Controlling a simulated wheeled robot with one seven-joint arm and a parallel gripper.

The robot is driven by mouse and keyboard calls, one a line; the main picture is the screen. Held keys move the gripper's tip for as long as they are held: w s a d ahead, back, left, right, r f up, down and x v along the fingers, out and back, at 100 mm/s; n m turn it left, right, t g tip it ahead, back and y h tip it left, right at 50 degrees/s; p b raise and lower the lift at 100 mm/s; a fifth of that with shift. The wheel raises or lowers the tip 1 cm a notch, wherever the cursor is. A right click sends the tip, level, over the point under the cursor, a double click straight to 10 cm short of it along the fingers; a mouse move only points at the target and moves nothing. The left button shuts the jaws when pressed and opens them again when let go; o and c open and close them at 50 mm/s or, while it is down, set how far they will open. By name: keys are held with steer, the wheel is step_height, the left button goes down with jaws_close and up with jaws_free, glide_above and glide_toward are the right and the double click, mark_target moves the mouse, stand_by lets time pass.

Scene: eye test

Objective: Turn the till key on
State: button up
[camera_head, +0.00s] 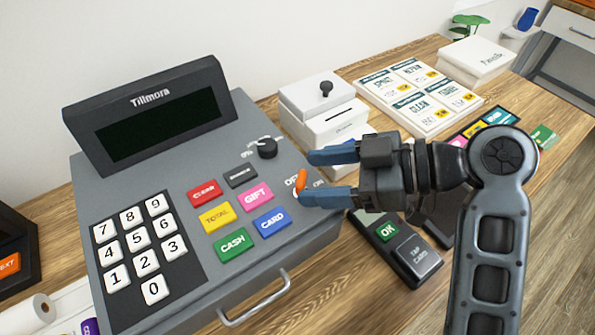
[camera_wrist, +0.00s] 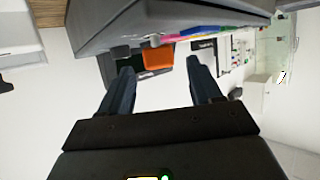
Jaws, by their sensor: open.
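The till (camera_head: 150,235) is a grey register with a dark, blank display marked Tillmora. The orange till key (camera_head: 300,181) stands on the right part of its sloping top, with small on/off lettering beside it that my gripper partly covers. My gripper (camera_head: 308,177) is open, its two blue-grey fingers reaching in from the right, one on each side of the key in the picture. In the wrist view the orange key (camera_wrist: 158,57) shows beyond and between the open fingertips (camera_wrist: 160,66). I cannot tell whether either finger touches it.
A black knob (camera_head: 267,148) sits above the key on the till. Coloured buttons such as the pink GIFT button (camera_head: 255,195) lie to its left. A white box (camera_head: 325,110) stands behind, and a card reader (camera_head: 400,250) lies below my gripper.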

mark_target(305, 178)
steer(key=shift+x, duration=1.75)
steer(key=shift+c, duration=0.2)
steer(key=shift+d, duration=0.1)
steer(key=c, duration=0.9)
